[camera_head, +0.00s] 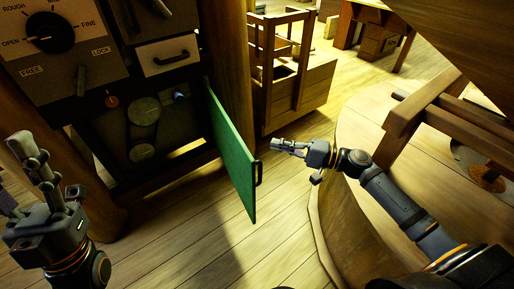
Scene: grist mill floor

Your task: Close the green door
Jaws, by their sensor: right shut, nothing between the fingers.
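The green door (232,152) stands open, swung out from the right side of the dark machine cabinet. A black handle (259,173) sits on its free edge. My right gripper (276,144) is shut and empty, just right of the door's free edge and a little above the handle in the picture; I cannot tell whether it touches the door. My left gripper (26,150) is at the left, pointing up in front of the cabinet and away from the door; I cannot tell whether its fingers are apart.
The cabinet opening shows pulleys (144,110). Above it are a drawer (167,56) and a dial panel (48,33). A wooden crate frame (300,88) stands behind the door. A round wooden platform (350,215) is at the right. The plank floor (200,235) before the door is clear.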

